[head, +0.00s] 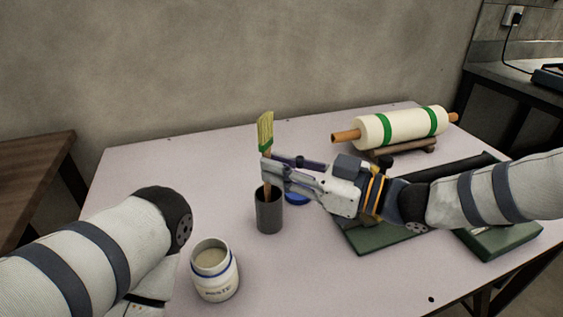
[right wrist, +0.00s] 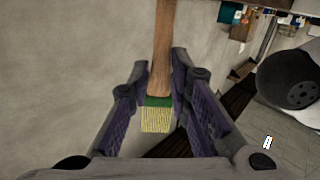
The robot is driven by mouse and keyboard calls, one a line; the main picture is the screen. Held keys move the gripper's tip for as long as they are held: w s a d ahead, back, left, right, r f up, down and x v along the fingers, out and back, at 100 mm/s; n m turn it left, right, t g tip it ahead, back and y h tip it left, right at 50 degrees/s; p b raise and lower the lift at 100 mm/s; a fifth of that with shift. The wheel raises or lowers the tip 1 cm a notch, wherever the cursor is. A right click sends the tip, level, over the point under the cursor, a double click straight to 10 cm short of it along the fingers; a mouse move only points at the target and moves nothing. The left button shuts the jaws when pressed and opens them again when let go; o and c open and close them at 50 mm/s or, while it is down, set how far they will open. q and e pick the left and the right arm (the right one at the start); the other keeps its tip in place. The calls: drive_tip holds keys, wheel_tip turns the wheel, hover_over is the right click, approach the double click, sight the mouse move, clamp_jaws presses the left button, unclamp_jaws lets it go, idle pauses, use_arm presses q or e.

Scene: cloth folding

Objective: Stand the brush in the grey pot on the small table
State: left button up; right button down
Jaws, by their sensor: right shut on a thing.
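The brush (head: 265,130) is upright, with pale yellow bristles on top, a green band and a wooden handle. My right gripper (head: 267,166) is shut on its handle just below the band. The handle runs down to the mouth of the dark grey pot (head: 269,216); its lower end is hidden, apparently inside the rim. In the right wrist view the brush (right wrist: 159,105) lies between the fingers of my right gripper (right wrist: 160,72). The pot stands upright on the small table (head: 130,181). My left arm is at lower left; its fingers do not show.
An open white paste jar (head: 215,281) stands in front of the pot, near my left arm. A blue round thing (head: 297,199) is just right of the pot. A rolling pin (head: 400,127) rests on a wooden stand at back right. A green mat (head: 378,238) lies under my right arm.

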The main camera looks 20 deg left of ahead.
drive_tip(key=c, duration=1.4)
unclamp_jaws()
drive_tip(key=s+d, duration=0.2)
drive_tip(key=d, duration=1)
drive_tip(key=shift+s+a, duration=0.1)
